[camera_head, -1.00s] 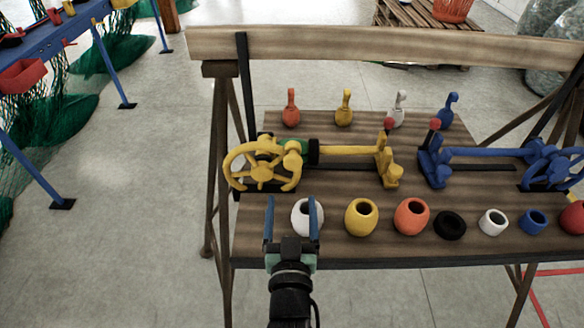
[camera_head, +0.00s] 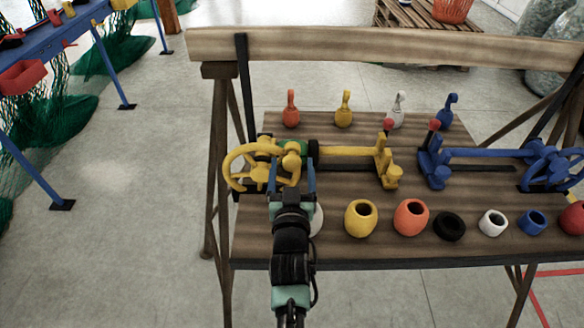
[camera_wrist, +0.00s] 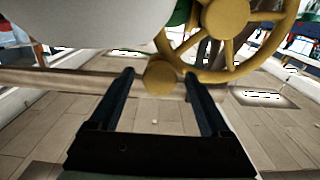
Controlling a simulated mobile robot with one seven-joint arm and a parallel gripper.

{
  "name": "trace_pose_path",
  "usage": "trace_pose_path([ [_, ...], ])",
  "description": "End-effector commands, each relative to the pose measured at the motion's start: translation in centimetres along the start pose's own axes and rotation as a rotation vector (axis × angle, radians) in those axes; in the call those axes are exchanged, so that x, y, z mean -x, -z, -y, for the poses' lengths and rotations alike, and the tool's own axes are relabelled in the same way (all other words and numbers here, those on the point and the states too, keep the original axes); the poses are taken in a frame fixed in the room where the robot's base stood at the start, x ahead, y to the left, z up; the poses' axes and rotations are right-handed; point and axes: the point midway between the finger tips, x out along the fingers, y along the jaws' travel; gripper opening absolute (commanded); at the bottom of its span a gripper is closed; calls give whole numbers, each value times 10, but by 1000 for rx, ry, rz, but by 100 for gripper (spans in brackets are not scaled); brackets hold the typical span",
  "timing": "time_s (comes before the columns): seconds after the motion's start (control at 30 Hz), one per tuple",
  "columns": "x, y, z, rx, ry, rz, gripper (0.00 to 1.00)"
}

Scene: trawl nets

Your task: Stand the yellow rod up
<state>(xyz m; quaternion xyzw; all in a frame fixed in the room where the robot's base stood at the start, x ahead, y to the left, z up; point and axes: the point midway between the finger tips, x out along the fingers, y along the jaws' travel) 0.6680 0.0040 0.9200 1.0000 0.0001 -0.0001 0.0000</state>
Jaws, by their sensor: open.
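The yellow rod (camera_head: 350,151) lies level across the bench, from a yellow handwheel (camera_head: 232,174) on the left to a yellow bracket (camera_head: 387,165) on the right. My gripper (camera_head: 291,170) is open at the handwheel, left of the rod's bar, and hides part of the wheel. In the wrist view, a round yellow knob (camera_wrist: 160,75) shows between the fingers (camera_wrist: 157,88), with the wheel (camera_wrist: 228,18) beyond. I cannot tell whether the fingers touch the knob.
A blue rod (camera_head: 480,153) with its own wheel lies to the right. A row of pots, including a yellow one (camera_head: 361,218), lines the bench's front; a white one is mostly hidden by my arm. Several hooked weights (camera_head: 344,110) stand behind. Open floor lies left.

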Motion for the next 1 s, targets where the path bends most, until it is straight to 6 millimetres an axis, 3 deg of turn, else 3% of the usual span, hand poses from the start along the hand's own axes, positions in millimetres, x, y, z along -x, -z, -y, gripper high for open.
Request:
trace_pose_path([
  [0.07,0,0,0,0,0,0,78],
  [0.5,0,0,0,0,0,0,0],
  [1.0,0,1,1,12,0,0,0],
])
